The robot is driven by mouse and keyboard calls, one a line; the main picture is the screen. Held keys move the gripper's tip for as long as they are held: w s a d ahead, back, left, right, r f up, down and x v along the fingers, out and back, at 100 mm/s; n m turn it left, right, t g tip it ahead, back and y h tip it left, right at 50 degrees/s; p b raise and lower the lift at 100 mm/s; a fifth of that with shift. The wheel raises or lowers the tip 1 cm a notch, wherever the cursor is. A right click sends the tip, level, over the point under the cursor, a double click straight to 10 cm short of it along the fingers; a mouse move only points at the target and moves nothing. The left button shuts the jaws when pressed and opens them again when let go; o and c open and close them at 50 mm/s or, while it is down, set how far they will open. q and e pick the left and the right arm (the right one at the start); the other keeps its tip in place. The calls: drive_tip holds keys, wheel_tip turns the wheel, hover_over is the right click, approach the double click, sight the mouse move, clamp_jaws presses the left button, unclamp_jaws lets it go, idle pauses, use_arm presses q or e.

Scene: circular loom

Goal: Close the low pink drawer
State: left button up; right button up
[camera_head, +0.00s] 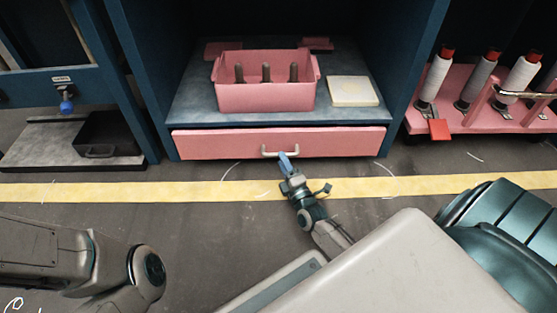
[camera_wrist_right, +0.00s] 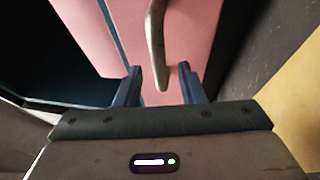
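The low pink drawer (camera_head: 220,144) is under the cabinet's shelf. Its front stands close to the cabinet face, and how far it is out is hard to tell. Its metal handle (camera_head: 270,152) is at the middle of the front. My right gripper (camera_head: 286,160) is at the handle. In the right wrist view, its two fingers (camera_wrist_right: 160,82) are apart, and the handle (camera_wrist_right: 155,45) reaches down between them. I see no clear grip on it. My left arm shows at the lower left of the head view, but its gripper is out of view.
A pink box (camera_head: 265,98) with dark pegs and a pale square block (camera_head: 352,91) stand on the shelf. A pink rack (camera_head: 465,122) with several spools is at the right. A black tray (camera_head: 108,135) is at the left. Yellow tape (camera_head: 140,190) crosses the floor.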

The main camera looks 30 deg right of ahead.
drive_tip(key=shift+b+x, duration=0.55)
drive_tip(key=shift+x, duration=1.2)
clamp_jaws()
